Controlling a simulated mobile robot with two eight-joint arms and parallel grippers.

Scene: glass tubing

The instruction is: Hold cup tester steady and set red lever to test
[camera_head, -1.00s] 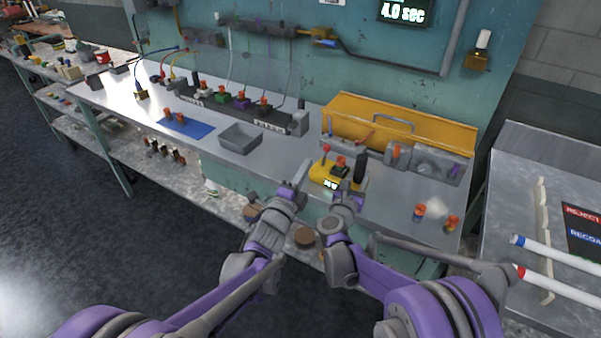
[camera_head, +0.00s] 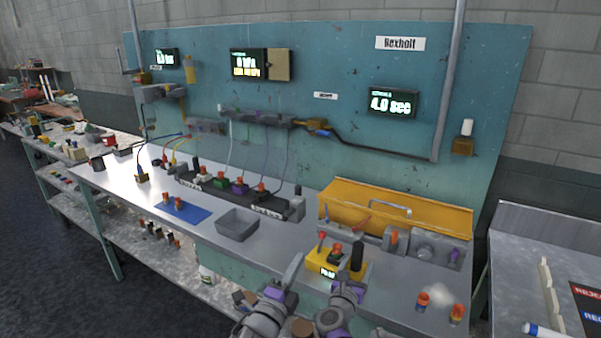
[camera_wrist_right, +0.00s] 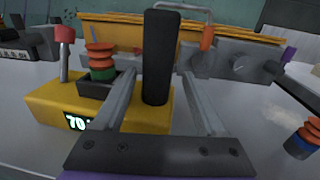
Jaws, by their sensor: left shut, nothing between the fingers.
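The yellow cup tester (camera_head: 316,262) stands on the bench near its front edge. Its red-knobbed lever (camera_head: 321,239) stands nearly upright at the left; the knob also shows in the right wrist view (camera_wrist_right: 64,34). A stack of orange and green cups (camera_wrist_right: 101,60) sits in the tester's dark holder. A black upright handle (camera_head: 357,254) rises at its right. My right gripper (camera_head: 346,284) is open in front of the tester. In the right wrist view its fingers (camera_wrist_right: 158,72) straddle the black handle (camera_wrist_right: 160,60), with small gaps. My left gripper (camera_head: 297,258) is shut and empty, left of the tester.
A yellow box (camera_head: 395,205) with a grey fixture stands behind the tester. A grey tray (camera_head: 237,222) and blue mat (camera_head: 180,209) lie to the left.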

